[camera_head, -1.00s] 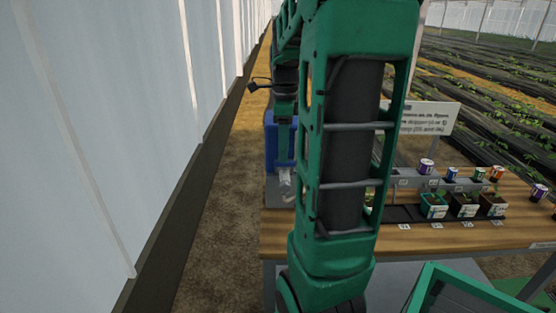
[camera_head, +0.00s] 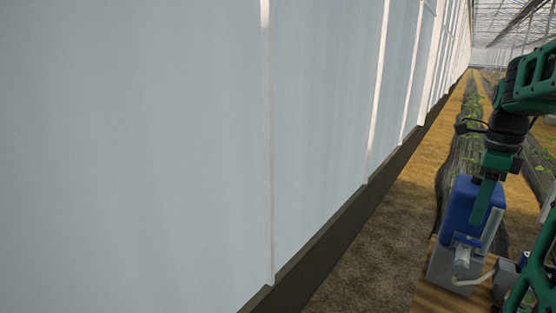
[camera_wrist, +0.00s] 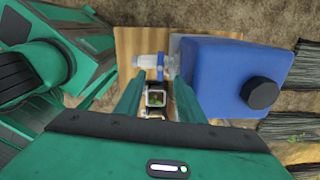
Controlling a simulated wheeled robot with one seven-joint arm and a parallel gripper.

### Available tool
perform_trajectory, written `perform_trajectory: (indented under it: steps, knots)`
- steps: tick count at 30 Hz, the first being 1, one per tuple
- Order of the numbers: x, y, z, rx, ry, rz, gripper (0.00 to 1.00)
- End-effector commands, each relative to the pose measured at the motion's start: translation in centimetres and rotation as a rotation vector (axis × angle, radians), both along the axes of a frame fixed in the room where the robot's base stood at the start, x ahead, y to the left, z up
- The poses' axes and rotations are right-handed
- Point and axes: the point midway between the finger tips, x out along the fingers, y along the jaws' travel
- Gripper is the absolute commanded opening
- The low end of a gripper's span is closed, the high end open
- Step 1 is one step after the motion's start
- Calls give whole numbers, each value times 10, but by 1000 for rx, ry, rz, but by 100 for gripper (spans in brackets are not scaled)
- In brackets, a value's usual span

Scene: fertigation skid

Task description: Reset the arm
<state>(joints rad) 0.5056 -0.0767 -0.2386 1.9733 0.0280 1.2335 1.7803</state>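My gripper (camera_head: 486,205) is at the right side of the head view, hanging fingers down in front of a blue tank (camera_head: 461,205). In the wrist view my gripper (camera_wrist: 157,84) has its two green fingers apart, with nothing held between them. A clear fitting with a blue ring (camera_wrist: 150,61) shows beyond the fingertips, and the tank (camera_wrist: 225,75) with a black cap is just right of the fingers. Whether a finger touches the tank or fitting I cannot tell. Part of my arm is cut off at the right edge of the head view.
A pale wall (camera_head: 180,130) with a dark base fills the left of the head view. A bare soil strip (camera_head: 385,225) runs along it. The wooden bench (camera_head: 430,298) is at bottom right, with a clear fitting (camera_head: 462,257) and pale pipe below the tank.

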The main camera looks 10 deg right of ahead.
Motion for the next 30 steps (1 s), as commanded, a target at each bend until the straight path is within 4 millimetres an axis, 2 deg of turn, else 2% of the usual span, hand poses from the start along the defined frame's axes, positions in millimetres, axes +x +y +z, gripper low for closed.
perform_trajectory:
  steps: [4,7,14,21,27,30]
  knots:
    - [-5,12,-4,3,-2,102,35]
    - [-14,29,-10,4,-5,266,35]
    - [-46,80,-33,10,-10,788,35]
    - [-86,125,-64,11,-12,1345,35]
    - [-117,153,-89,12,-11,1751,35]
    - [-128,161,-97,12,-9,1886,35]
